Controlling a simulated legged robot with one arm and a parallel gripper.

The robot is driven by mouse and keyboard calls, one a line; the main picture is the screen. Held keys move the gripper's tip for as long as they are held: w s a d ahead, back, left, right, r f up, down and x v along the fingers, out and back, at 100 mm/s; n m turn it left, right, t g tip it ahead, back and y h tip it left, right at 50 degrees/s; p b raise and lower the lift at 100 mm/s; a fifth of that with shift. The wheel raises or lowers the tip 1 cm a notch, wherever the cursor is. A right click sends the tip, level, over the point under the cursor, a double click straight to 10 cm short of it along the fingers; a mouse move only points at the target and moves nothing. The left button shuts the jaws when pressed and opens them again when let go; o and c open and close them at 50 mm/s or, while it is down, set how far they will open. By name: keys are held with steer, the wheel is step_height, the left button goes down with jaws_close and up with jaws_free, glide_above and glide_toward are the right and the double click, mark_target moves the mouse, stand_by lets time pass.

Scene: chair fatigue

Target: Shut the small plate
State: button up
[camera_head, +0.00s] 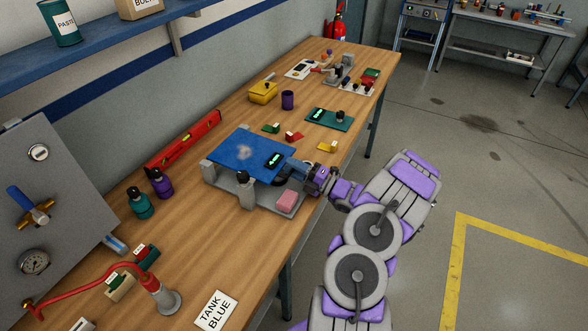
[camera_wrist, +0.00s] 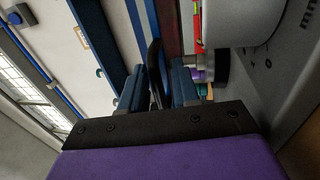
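The small plate is most likely the flat blue plate (camera_head: 240,150), tilted up over a grey base (camera_head: 228,184) on the workbench. A dark piece with a green-white face (camera_head: 274,160) sits near its right corner. My gripper (camera_head: 287,175) is at the plate's right edge, low and close to it. In the wrist view my gripper's blue fingers (camera_wrist: 158,90) stand apart, with a dark curved bar (camera_wrist: 155,70) between them. The bar looks like a handle, and a narrow gap shows beside it. A pink block (camera_head: 287,200) rests on the base's front right part.
A red level (camera_head: 184,142), purple bottle (camera_head: 161,183) and teal bottle (camera_head: 140,203) stand behind and left. A teal board (camera_head: 329,119) and small coloured blocks lie beyond the plate. A grey gauge panel (camera_head: 45,205) is at left. A TANK BLUE card (camera_head: 216,312) lies in front.

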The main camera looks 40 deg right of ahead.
steer(key=shift+c, duration=0.2)
jaws_close()
stand_by(0.4)
